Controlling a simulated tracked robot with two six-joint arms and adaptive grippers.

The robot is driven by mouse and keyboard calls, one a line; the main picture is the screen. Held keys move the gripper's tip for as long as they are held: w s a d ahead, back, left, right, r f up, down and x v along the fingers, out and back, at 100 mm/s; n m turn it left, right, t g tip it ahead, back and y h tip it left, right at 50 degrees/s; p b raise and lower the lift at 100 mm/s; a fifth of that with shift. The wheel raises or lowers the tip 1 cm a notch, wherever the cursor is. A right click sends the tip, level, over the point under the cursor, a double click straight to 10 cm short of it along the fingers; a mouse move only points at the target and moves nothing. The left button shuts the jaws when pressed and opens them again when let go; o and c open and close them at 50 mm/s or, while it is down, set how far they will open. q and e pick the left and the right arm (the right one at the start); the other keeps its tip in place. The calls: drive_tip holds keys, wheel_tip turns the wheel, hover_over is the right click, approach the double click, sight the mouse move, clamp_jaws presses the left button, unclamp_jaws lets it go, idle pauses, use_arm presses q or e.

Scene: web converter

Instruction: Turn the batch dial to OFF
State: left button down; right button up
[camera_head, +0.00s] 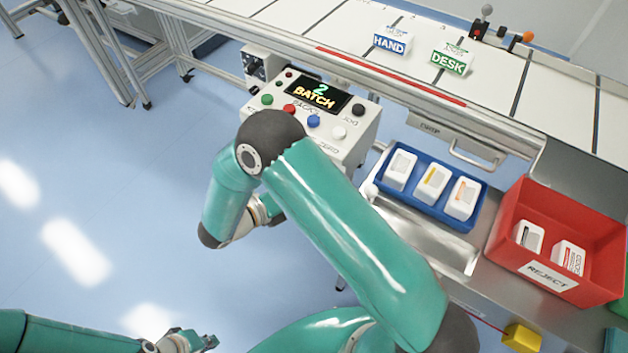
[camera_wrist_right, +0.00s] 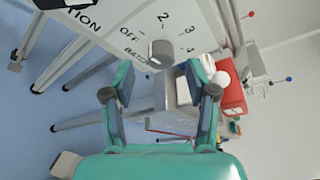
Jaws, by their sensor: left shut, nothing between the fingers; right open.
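The batch dial (camera_wrist_right: 162,52) is a grey knob on a white panel in the right wrist view, with OFF, 2, 3 and 4 printed around it and BATCH beside it. Its pointer direction is too small to tell. My right gripper (camera_wrist_right: 166,88) is open, with the dial ahead between its two fingers and apart from them. In the head view the control box (camera_head: 352,150) shows "2 BATCH" on its display (camera_head: 318,94); the dial is hidden there. My right arm covers part of the box. My left gripper (camera_head: 212,341) is shut and empty, low over the floor.
The box top carries several coloured buttons, including a blue one (camera_head: 313,121). A blue tray (camera_head: 428,205) with white packs and a red REJECT bin (camera_head: 590,290) stand to the right. The conveyor (camera_head: 330,30) runs behind. Open floor (camera_head: 100,170) lies left.

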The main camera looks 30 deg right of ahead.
drive_tip(key=v, duration=0.8)
drive_tip(key=shift+a, duration=0.25)
drive_tip(key=s+d+f+m+g+y+p, duration=0.2)
drive_tip(key=s+f+m+g+y, duration=0.45)
drive_tip(key=s+f, duration=0.35)
drive_tip(key=s+a+f+m+t+y+p, duration=0.3)
drive_tip(key=s+a+m+y, duration=0.45)
drive_tip(key=m+y, duration=0.75)
drive_tip(key=w+m+t, duration=0.1)
drive_tip(key=m, duration=0.2)
drive_tip(key=w+d+m+t+h, duration=0.1)
drive_tip(key=m, duration=0.3)
drive_tip(key=w+d+m+t+h+p, duration=0.1)
drive_tip(key=w+m, duration=0.1)
drive_tip(key=m, duration=0.1)
drive_tip(key=shift+r+m, duration=0.1)
drive_tip(key=shift+m, duration=0.25)
